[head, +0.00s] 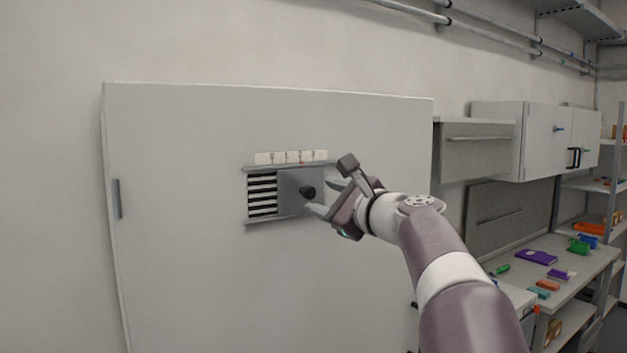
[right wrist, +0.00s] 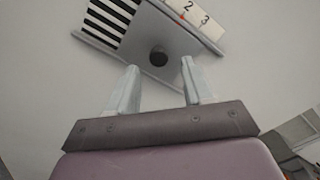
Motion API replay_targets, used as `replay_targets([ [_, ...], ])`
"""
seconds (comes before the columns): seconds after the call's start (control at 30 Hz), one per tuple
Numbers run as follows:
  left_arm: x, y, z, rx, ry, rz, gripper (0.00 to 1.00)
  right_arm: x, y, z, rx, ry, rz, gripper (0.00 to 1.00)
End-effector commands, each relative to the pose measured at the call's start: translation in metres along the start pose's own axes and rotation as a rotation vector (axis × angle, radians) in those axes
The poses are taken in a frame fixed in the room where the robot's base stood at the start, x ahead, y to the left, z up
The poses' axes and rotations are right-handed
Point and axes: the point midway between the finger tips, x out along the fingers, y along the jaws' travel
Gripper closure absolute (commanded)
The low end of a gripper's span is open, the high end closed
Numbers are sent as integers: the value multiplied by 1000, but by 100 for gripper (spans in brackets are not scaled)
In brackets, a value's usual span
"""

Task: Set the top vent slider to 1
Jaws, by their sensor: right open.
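The vent slider is a grey plate (head: 288,184) with a round dark knob (head: 307,192), set between two rails on a large pale panel. The plate covers the right part of the vent; black-and-white slats (head: 261,195) show at its left. A number strip (head: 290,157) runs above. In the right wrist view, 2 and 3 are readable on the strip (right wrist: 195,13), with a small red mark close to the 2. My right gripper (head: 325,196) is open at the knob's right. In the right wrist view its fingertips (right wrist: 160,66) stand either side of the knob (right wrist: 158,56), apparently just short of it.
The pale panel (head: 190,270) has a slim handle (head: 117,198) at its left edge. At the right are wall cabinets (head: 545,142) and a bench (head: 575,255) with several small coloured objects. The space before the panel left of my arm is clear.

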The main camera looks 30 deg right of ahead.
Motion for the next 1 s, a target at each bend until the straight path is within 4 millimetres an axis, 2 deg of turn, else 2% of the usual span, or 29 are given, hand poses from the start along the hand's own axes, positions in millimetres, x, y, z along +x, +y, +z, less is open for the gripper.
replay_targets([
  [0.03, -12, 0, -1, 0, 0, 0, 1, 12, -4, 5, 2, -2, 3, 49],
  [0.2, -22, 0, -2, 0, 0, 0, 1, 39, -2, 2, -1, 0, 0, 49],
  [0.33, -23, 0, -3, 0, 0, 0, 1, 46, -1, 1, -1, 0, -1, 49],
  [0.53, -22, 0, -2, 0, 0, 0, 1, 47, 0, 0, -2, 0, -2, 49],
  [0.57, -22, 0, -2, 0, 0, 0, 1, 46, 0, 0, -2, 0, -2, 52],
  [0.7, -22, 0, -2, 0, 0, 0, 1, 46, 0, 0, -2, 0, -2, 98],
  [0.87, -22, 0, -2, 0, 0, 0, 1, 46, 0, 0, -3, 0, -2, 100],
  [1.0, -17, 0, -2, 0, 0, 0, 1, 46, 11, 9, -5, -2, 1, 100],
])
